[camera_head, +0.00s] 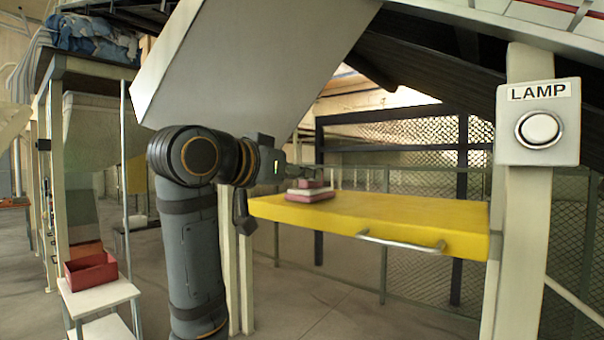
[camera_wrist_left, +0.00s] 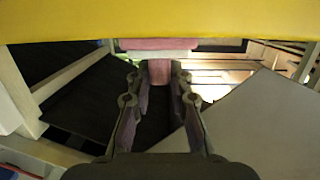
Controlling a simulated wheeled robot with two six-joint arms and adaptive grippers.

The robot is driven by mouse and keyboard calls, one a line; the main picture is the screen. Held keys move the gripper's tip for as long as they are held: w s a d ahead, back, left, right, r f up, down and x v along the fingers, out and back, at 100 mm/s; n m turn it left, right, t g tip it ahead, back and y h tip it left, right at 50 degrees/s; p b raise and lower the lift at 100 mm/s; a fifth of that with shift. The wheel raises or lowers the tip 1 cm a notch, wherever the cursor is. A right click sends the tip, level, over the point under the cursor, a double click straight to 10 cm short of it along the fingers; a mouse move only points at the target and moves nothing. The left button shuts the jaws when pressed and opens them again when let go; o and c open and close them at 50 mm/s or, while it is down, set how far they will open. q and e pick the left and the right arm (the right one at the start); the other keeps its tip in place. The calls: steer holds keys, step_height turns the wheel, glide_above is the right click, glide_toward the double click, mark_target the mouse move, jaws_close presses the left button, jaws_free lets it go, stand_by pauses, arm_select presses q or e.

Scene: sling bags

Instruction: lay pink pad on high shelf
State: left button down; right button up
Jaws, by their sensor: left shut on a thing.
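A yellow shelf (camera_head: 400,217) with a metal handle stands in the middle of the head view; its yellow edge (camera_wrist_left: 160,26) fills the top of the left wrist view. My left gripper (camera_head: 298,178) is over the shelf's left end, shut on a small pink pad (camera_head: 311,184). The pad also shows between the fingertips in the left wrist view (camera_wrist_left: 160,72). Just below it, a pink and white stack (camera_head: 310,195) lies on the yellow surface. Whether the held pad touches this stack I cannot tell. My right gripper is out of view.
A red open box (camera_head: 91,270) sits on a white stand at the lower left. Blue cloth (camera_head: 92,38) lies on a tall rack at the upper left. A lamp switch (camera_head: 538,130) is on a post at right. The yellow top is clear right of the stack.

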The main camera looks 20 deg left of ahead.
arm_select(q)
steer(key=shift+d+f, duration=0.1)
steer(key=shift+f, duration=0.05)
steer(key=c, duration=1.5)
jaws_free()
steer(key=o, duration=0.3)
steer(key=shift+r, duration=0.25)
steer(key=shift+s+a, duration=0.2)
steer(key=shift+s, duration=0.15)
steer(key=v, duration=1.1)
steer(key=shift+s, duration=0.15)
